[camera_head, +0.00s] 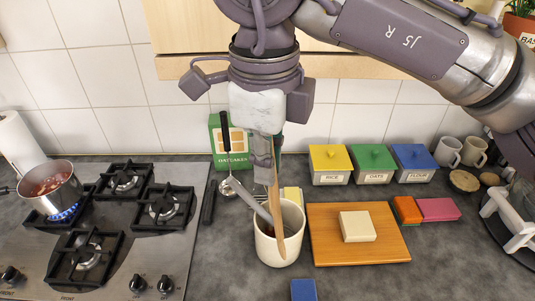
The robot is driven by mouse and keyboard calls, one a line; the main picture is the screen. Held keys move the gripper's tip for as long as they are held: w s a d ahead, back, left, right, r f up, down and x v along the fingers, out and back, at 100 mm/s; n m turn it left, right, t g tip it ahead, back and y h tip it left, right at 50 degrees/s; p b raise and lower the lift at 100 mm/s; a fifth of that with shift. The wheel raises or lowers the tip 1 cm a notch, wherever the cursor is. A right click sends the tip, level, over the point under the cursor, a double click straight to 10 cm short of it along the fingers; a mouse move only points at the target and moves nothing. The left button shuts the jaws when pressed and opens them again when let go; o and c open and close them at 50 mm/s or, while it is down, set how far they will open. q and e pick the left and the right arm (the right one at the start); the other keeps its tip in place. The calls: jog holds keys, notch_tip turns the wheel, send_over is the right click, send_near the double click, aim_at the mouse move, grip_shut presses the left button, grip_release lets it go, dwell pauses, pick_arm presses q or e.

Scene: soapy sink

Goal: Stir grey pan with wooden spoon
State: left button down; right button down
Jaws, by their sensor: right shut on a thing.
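The grey pan (52,200) sits on the back-left burner at the far left, with a blue flame under it and reddish contents inside. My right gripper (264,155) comes down from above, over the cream crock (277,249). It is shut on the wooden spoon (275,190), which hangs nearly upright. The spoon's lower part shows in front of the crock's wall; whether it touches the crock I cannot tell. The pan is well to the left of the gripper. My left gripper is not in view.
A grey utensil (251,203) leans in the crock. A wooden board (330,246) with a pale block (357,227) lies right. Yellow, green and blue canisters (375,164) stand at the back.

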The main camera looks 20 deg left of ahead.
jog(key=shift+s+d+r+b, duration=0.1)
jog(key=shift+s+d+b, duration=0.1)
jog(key=shift+s, duration=0.45)
jog(key=shift+s+d+r+b, duration=0.1)
jog(key=shift+s+d+b, duration=0.15)
jog(key=shift+s, duration=0.45)
jog(key=shift+s+d+r+b, duration=0.1)
jog(key=shift+s+d+b, duration=0.1)
jog(key=shift+s, duration=0.45)
